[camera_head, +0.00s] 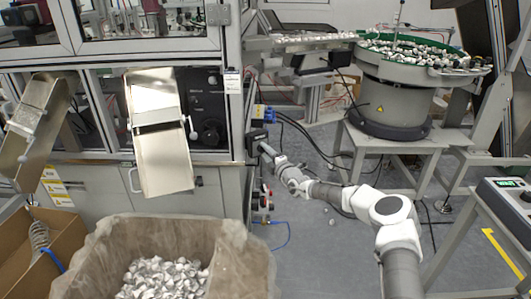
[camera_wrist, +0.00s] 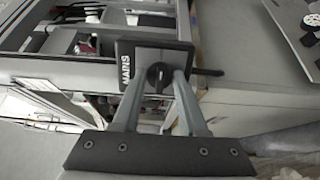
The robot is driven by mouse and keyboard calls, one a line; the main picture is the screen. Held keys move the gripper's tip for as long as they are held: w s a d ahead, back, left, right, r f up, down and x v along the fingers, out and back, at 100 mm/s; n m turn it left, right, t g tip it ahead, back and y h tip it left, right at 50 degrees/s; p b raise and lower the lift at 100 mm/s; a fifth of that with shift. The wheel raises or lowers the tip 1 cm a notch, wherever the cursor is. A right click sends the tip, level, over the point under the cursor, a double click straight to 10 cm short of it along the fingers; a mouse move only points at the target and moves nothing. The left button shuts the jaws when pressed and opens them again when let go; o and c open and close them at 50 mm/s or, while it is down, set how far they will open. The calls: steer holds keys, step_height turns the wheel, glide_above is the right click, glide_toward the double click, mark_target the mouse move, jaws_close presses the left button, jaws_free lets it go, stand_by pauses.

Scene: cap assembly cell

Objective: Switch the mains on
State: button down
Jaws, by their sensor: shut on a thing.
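The mains switch is a dark box (camera_wrist: 152,50) with a "MAINS" label, seen near the middle of the wrist view. A black rotary knob (camera_wrist: 157,76) sits on its face. My gripper (camera_wrist: 159,82) reaches the box with one finger on each side of the knob and is shut on it. In the head view the switch box (camera_head: 255,139) is on the right corner of the machine cabinet. My gripper (camera_head: 265,148) is right in front of it, and its fingertips are too small there to make out. The knob's exact setting is hard to tell.
A lined bin (camera_head: 240,245) with many white caps stands in front of the cabinet (camera_head: 218,195), below a metal chute (camera_head: 160,160). Cables hang by the cabinet corner. A green bowl feeder (camera_head: 400,85) stands on a bench behind my arm.

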stand_by(0.4)
steer(key=shift+c, duration=2.3)
jaws_free()
steer(key=p+v, duration=0.4)
steer(key=v, duration=1.3)
steer(key=shift+s, duration=0.2)
steer(key=shift+d, duration=0.1)
